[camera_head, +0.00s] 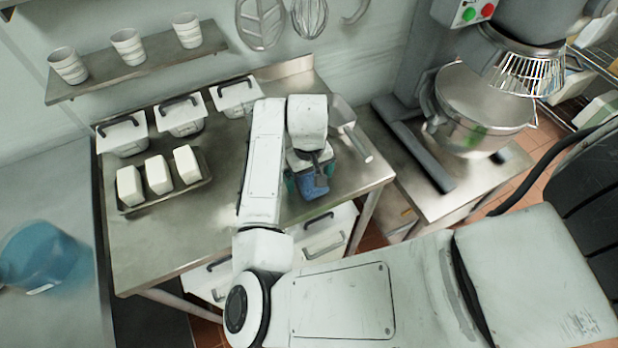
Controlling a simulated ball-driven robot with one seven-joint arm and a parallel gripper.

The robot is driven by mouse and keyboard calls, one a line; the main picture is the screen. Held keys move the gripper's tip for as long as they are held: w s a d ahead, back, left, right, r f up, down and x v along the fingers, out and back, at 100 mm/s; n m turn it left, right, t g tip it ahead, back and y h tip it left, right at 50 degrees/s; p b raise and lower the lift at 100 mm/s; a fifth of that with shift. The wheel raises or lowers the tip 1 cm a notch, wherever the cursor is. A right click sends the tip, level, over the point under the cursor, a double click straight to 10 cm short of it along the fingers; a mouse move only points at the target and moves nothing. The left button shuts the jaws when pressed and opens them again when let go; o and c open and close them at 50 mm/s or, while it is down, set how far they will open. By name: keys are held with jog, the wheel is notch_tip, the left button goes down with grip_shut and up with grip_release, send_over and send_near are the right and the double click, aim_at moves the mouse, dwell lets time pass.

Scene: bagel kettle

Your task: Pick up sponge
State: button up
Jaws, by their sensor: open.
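A blue sponge-like block (312,187) lies on the steel table near its right front edge, partly hidden by my arm's end. Teal-green edges show at its sides. My gripper (319,179) points down right at the blue block and overlaps it in the camera_head view. The gripper is small here and is open. I cannot tell whether its fingers touch the block or hover just above it.
The steel table (150,245) has a clear left front. A tray (165,203) with three white blocks and three lidded containers (181,116) stand farther back. A metal scoop (352,135) lies right of my gripper. A large mixer (478,105) stands at right.

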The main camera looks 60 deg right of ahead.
jog(key=c, duration=1.1)
jog(key=shift+r, duration=0.8)
jog(key=shift+c, duration=0.3)
jog(key=s+d+r, duration=0.6)
jog(key=s+r, duration=0.5)
jog(key=s, duration=0.1)
jog(key=shift+s+r, duration=0.15)
jog(key=shift+r, duration=0.05)
jog(key=shift+s, duration=0.15)
jog(key=shift+c, duration=0.7)
jog(key=o, duration=0.7)
jog(key=c, duration=0.9)
